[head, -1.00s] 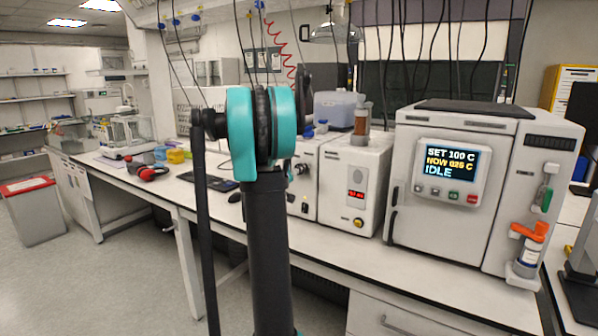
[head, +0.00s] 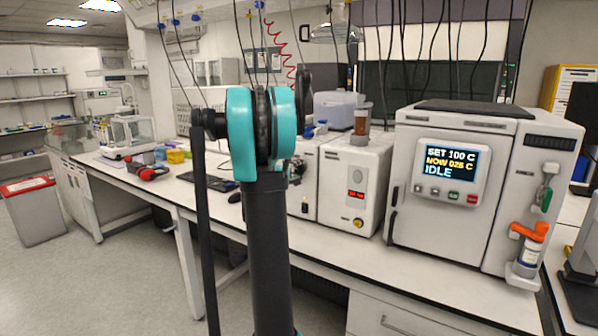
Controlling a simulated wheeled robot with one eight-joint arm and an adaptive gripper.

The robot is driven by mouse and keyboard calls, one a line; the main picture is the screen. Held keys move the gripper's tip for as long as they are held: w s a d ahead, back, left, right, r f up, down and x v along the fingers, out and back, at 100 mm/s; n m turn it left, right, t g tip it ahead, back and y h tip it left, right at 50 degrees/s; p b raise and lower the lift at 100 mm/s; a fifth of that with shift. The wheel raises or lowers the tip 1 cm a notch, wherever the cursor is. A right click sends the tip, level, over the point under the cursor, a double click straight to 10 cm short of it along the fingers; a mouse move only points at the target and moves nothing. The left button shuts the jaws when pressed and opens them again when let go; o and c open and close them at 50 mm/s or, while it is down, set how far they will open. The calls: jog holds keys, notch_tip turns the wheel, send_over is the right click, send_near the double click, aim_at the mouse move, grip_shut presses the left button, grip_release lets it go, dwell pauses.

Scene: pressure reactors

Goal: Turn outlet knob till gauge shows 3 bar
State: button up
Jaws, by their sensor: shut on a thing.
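My arm stands in the middle of the head view and covers much of the equipment behind it. A small dark part of my gripper (head: 294,171) shows just right of the arm, at the front of a white box-shaped unit (head: 328,188). The gripper is shut on the outlet knob, which is mostly hidden by the gripper and arm. The fingertips are too small and too covered to make out. I cannot make out a pressure gauge or its reading in this view.
Farther right is a large oven-like unit (head: 455,223) whose screen reads SET 100 C and IDLE.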

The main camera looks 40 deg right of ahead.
jog(key=n, duration=1.4)
jog(key=shift+n, duration=0.3)
jog(key=n, duration=0.3)
jog(key=shift+n, duration=0.3)
jog(key=n, duration=0.3)
jog(key=shift+n, duration=0.4)
jog(key=n, duration=0.6)
jog(key=shift+n, duration=0.4)
jog(key=o, duration=1.2)
jog(key=shift+c, duration=0.2)
